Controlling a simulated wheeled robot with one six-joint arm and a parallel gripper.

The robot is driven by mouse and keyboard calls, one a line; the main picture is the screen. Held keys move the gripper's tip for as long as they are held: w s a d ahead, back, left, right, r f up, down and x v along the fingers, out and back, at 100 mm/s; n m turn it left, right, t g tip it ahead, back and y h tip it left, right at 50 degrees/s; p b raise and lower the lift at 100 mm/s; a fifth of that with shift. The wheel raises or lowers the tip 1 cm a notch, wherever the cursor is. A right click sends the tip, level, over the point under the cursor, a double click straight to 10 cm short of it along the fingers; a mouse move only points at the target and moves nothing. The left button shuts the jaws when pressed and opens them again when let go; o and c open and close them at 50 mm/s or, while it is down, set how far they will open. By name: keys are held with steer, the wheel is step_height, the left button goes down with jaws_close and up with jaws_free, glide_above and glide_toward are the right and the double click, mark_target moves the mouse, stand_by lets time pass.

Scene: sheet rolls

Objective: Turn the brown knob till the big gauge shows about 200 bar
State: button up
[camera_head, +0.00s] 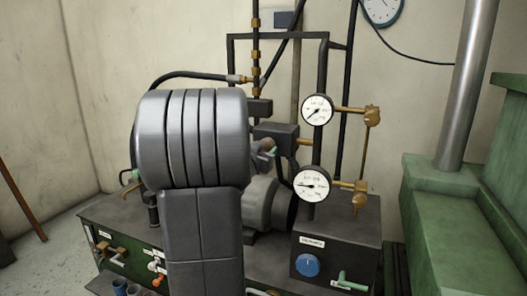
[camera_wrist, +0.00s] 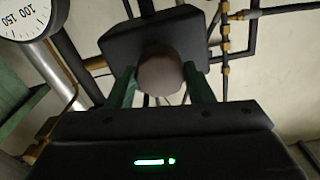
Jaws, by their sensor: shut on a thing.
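The brown knob (camera_wrist: 161,70) sits on the face of a dark box (camera_wrist: 118,45) in the wrist view. My gripper (camera_wrist: 161,84) has one green finger on each side of the knob and is shut on it. Two white round gauges show there: an upper one (camera_head: 317,109) and a lower, slightly larger one (camera_head: 312,185). The lower needle points about left, but its numbers are too small to read. Part of a gauge (camera_wrist: 30,15), upside down with 100 and 150 legible, shows in the wrist view; its needle is not visible.
A blue knob (camera_head: 307,265) and a green lever (camera_head: 350,283) are on the dark front box. Brass fittings (camera_head: 372,115) and black pipes (camera_head: 322,65) stand close around the gauges. A green machine (camera_head: 440,220) is at the right.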

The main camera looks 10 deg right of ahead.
steer(key=m+b, duration=0.1)
steer(key=m, duration=0.3)
steer(key=m+b, duration=0.1)
steer(key=m, duration=0.3)
steer(key=shift+f, duration=0.1)
steer(key=m+b, duration=0.2)
steer(key=m, duration=0.2)
steer(key=shift+m, duration=0.3)
steer(key=m+b, duration=0.1)
steer(key=m, duration=0.2)
steer(key=shift+m+b, duration=0.3)
steer(key=m+b, duration=0.1)
steer(key=m, duration=0.2)
steer(key=shift+m+b, duration=0.3)
steer(key=m+b, duration=0.2)
steer(key=m, duration=0.2)
steer(key=shift+m, duration=0.3)
steer(key=m+b, duration=0.2)
steer(key=m, duration=0.2)
steer(key=shift+m+b, duration=0.55)
steer(key=shift+m, duration=1.05)
